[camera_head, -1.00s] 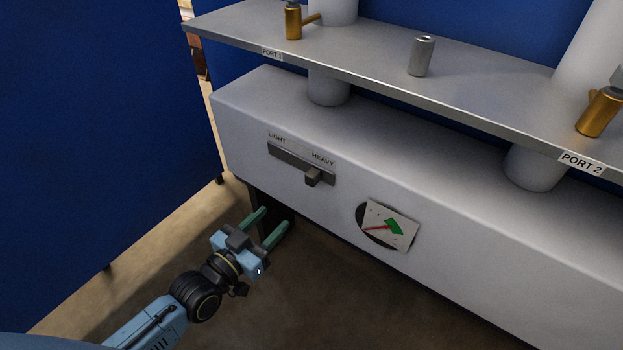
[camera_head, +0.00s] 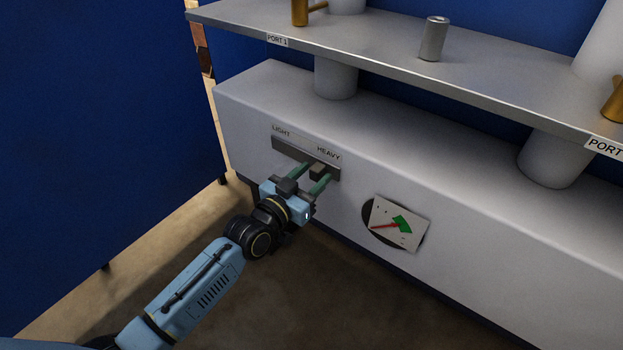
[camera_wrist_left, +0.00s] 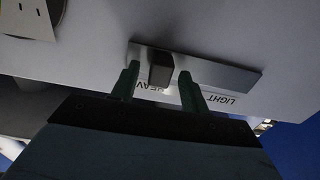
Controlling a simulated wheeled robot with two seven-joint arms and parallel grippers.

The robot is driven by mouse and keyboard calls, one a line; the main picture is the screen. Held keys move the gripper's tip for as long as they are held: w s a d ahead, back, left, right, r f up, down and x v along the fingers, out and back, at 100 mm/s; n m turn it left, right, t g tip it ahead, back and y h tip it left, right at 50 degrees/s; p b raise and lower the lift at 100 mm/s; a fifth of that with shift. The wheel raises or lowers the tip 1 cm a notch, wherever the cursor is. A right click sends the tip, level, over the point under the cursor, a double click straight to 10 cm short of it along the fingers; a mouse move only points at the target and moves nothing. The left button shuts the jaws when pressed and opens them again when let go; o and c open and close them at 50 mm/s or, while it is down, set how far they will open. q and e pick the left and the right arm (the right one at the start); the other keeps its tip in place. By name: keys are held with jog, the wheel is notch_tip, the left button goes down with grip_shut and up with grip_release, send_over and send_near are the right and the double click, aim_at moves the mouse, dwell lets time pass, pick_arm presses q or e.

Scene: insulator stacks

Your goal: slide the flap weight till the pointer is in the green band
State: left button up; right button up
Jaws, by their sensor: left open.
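The flap weight is a dark block (camera_head: 318,170) near the HEAVY end of a grey slide rail (camera_head: 290,151) on the white housing. My left gripper (camera_head: 309,177) is open, with its two green fingers on either side of the block. In the left wrist view the block (camera_wrist_left: 161,70) stands between the fingertips (camera_wrist_left: 158,75), with a gap visible on the right side. The dial (camera_head: 398,223) has a red pointer (camera_head: 385,226) that lies to the left of the green band (camera_head: 403,224). My right gripper is not in view.
A grey shelf (camera_head: 390,62) runs above the housing (camera_head: 450,180), carrying a small metal can (camera_head: 433,39) and brass fittings (camera_head: 300,12). A blue wall (camera_head: 100,120) stands at left. The floor in front is clear.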

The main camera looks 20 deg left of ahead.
pick_arm(q)
jog(key=shift+w, duration=0.15)
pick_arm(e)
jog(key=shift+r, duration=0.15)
pick_arm(q)
jog(key=shift+c, duration=0.2)
grip_shut()
jog(key=shift+d, duration=0.1)
jog(key=shift+s+d+p, duration=0.25)
jog(key=shift+d+p, duration=0.4)
jog(key=shift+p, duration=0.15)
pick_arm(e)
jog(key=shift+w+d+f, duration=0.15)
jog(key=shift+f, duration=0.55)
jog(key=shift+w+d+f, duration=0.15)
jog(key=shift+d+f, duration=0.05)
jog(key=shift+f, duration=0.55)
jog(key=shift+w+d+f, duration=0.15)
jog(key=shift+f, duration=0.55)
pick_arm(q)
jog(key=shift+o, duration=0.2)
grip_release()
